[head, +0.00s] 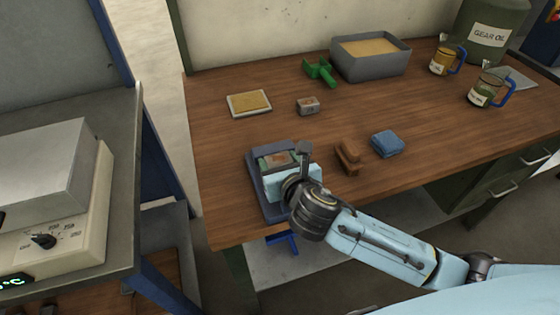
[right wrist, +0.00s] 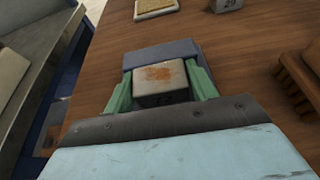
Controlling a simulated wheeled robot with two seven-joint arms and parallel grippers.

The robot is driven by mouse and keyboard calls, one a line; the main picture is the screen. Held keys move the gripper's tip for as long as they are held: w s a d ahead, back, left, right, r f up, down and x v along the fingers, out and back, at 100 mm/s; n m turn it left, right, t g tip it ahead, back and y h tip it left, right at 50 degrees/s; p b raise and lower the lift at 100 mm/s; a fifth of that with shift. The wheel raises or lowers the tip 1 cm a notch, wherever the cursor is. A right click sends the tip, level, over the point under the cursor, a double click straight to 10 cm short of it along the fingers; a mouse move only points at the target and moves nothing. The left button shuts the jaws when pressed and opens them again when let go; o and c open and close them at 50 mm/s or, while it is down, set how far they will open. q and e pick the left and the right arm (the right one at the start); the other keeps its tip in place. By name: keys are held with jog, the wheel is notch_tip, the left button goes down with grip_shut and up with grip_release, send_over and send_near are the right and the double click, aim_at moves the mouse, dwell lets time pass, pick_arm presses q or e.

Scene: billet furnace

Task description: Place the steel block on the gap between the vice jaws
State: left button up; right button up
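The steel block (head: 279,159), grey with a rusty patch on top, sits between the green fingers of my right gripper (head: 280,161). In the right wrist view the fingers (right wrist: 162,88) lie along both sides of the block (right wrist: 160,80) and appear shut on it. The blue-grey vice (head: 264,200) stands near the table's front left edge, under the gripper and block. Its far part shows behind the block in the right wrist view (right wrist: 160,51). The jaw gap is hidden by the block and gripper, so I cannot tell whether the block touches the jaws. My left gripper is out of view.
A wooden brush (head: 347,158) and a blue folded cloth (head: 387,144) lie right of the vice. Behind it are a small numbered block (head: 307,106), a tan-topped tile (head: 249,103), a green tool (head: 320,72) and a grey sand tray (head: 370,65). A furnace unit (head: 60,190) stands left.

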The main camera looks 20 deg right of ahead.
jog(key=o, duration=0.4)
jog(key=shift+s+f, duration=0.3)
jog(key=shift+f, duration=0.55)
jog(key=shift+c, duration=0.2)
jog(key=shift+r+g, duration=0.3)
jog(key=shift+r, duration=0.3)
jog(key=p+v, duration=0.2)
jog(key=v, duration=0.9)
jog(key=shift+s+r, duration=0.3)
jog(key=shift+r, duration=0.05)
